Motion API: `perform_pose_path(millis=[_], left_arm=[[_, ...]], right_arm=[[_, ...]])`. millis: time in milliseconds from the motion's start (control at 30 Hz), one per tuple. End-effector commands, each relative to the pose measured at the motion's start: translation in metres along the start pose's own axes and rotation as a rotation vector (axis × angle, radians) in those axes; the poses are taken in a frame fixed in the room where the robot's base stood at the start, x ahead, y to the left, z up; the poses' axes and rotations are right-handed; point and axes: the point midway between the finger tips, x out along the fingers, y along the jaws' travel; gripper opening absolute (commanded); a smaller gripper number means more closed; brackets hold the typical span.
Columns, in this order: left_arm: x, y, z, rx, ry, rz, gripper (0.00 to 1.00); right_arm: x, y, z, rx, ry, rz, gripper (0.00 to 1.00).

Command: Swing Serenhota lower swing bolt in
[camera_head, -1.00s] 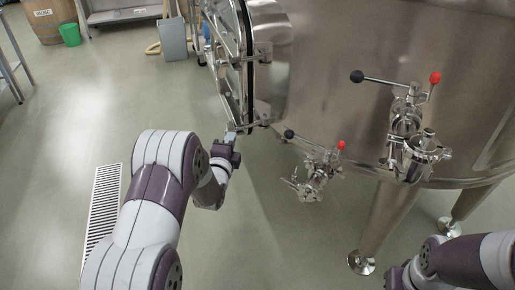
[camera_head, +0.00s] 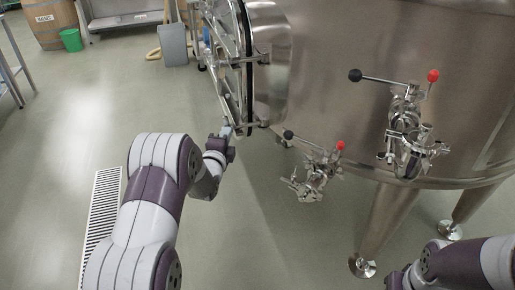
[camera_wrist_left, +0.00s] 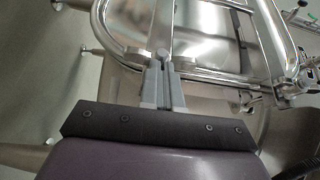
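The steel vat (camera_head: 340,50) has a round door (camera_head: 228,60) that stands out edge-on at its left side. My left gripper (camera_head: 224,133) is at the lower edge of this door. In the left wrist view my left gripper (camera_wrist_left: 163,80) has its two grey fingers close together, with a narrow metal piece between them, apparently the lower swing bolt (camera_wrist_left: 162,54). The fingers hide most of the bolt. Only part of my right arm shows at the lower right of the head view; its gripper is out of frame.
Valves with black and red knobs (camera_head: 405,125) (camera_head: 318,165) stick out from the vat just right of my left gripper. Vat legs (camera_head: 385,225) stand below. A floor drain grate (camera_head: 103,215) lies left of my arm.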

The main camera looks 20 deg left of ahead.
Motion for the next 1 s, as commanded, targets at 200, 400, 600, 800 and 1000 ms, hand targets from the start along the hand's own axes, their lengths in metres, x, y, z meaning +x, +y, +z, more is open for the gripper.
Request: perform_pose_path(millis=[200,400,600,800,1000], left_arm=[[-0.004,-0.011,0.004,-0.001,-0.015,-0.025,0.00],[-0.014,-0.009,0.000,-0.001,-0.013,-0.021,0.00],[-0.039,-0.008,-0.001,0.000,-0.010,-0.016,0.00],[-0.067,-0.005,-0.002,0.000,-0.008,-0.013,0.00],[-0.093,-0.004,-0.003,0.000,-0.007,-0.012,0.00]], right_arm=[[-0.001,0.000,0.000,0.000,0.000,0.000,0.00],[-0.002,0.000,0.000,0.000,0.000,0.000,0.00],[-0.006,0.000,-0.001,0.000,0.000,0.000,0.00],[-0.009,0.000,-0.001,0.000,0.000,0.000,0.00],[-0.012,0.000,-0.001,0.000,0.000,0.000,0.00]])
